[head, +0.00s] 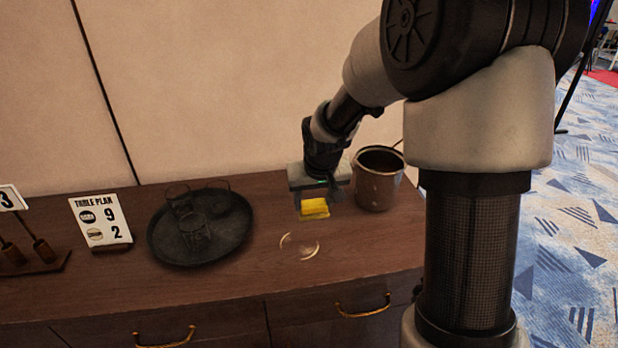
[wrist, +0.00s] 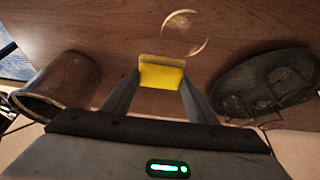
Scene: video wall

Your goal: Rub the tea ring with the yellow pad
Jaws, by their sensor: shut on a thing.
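The yellow pad (head: 314,208) is held between the fingers of my gripper (head: 318,205). In the wrist view the pad (wrist: 161,73) sits between the two fingertips (wrist: 161,84), with its front edge clear of them. The tea ring (head: 299,247) is a pale, broken circle on the brown wooden top, in front of the pad in the head view. The ring also shows in the wrist view (wrist: 200,46), beyond the pad and a little right. The pad is apart from the ring; its exact height above the wood is hard to tell.
A dark round tray (head: 157,245) with several glasses stands left of the ring. A metal bucket (head: 378,180) stands close to the right of my gripper. A table plan card (head: 100,221) stands further left. The wood around the ring is clear.

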